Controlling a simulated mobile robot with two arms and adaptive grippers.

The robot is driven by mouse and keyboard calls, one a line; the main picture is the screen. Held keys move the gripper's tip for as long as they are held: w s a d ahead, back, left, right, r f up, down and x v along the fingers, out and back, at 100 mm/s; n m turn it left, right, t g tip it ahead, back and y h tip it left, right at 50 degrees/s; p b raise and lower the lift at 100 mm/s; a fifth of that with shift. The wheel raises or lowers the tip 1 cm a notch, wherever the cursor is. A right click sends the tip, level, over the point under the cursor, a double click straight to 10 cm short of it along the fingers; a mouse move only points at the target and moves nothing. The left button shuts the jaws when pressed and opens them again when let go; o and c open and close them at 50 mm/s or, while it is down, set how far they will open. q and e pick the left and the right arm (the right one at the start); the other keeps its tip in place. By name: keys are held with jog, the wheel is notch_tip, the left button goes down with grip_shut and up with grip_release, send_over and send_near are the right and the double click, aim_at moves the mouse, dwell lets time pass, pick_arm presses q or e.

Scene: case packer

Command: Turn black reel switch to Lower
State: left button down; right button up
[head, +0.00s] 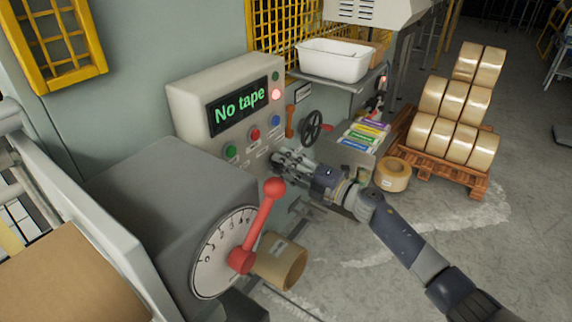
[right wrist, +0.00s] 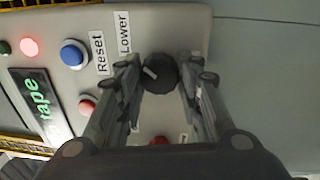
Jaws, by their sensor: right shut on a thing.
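The black reel switch (right wrist: 158,74) is a round knob on the pale control panel (head: 200,95). In the right wrist view its white mark points to the upper left, on the side of the "Lower" label (right wrist: 124,32). My right gripper (head: 283,160) is at the panel's lower right. In the wrist view my right gripper (right wrist: 158,85) has a finger on each side of the knob and is shut on it. In the head view the gripper hides the knob. My left gripper is not in view.
The panel display (head: 238,108) reads "No tape". A blue button (right wrist: 74,54) labelled "Reset" and red buttons (right wrist: 87,104) sit near the knob. A red-handled lever (head: 268,220) with a dial stands in front. A black handwheel (head: 311,127) is close behind the gripper.

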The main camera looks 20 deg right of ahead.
jog(key=o, duration=1.1)
jog(key=v, duration=1.2)
